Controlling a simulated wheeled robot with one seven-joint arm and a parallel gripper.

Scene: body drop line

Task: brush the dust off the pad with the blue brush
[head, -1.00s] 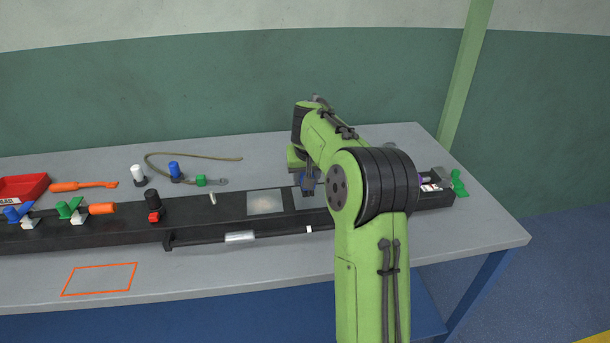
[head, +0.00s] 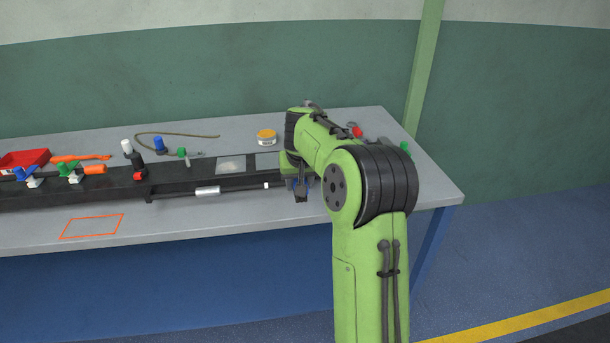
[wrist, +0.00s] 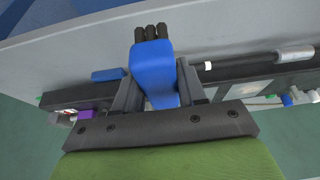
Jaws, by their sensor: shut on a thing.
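The blue brush (wrist: 152,70) is held in my gripper (wrist: 160,82) in the wrist view, between both fingers. Its dark bristles stick out past the blue body. In the head view my gripper (head: 299,184) is at the front side of the black rail, to the right of the pad and apart from it. The brush is mostly hidden there by the arm; a little blue and the dark tip show. The pad (head: 231,166) is a grey square on top of the rail, with a pale cloudy patch of dust on it.
The black rail (head: 110,183) runs along the grey table. Blue and green clamps, and a black post with a red knob (head: 138,175), stand left of the pad. An orange outline (head: 92,227) marks bare table at front left.

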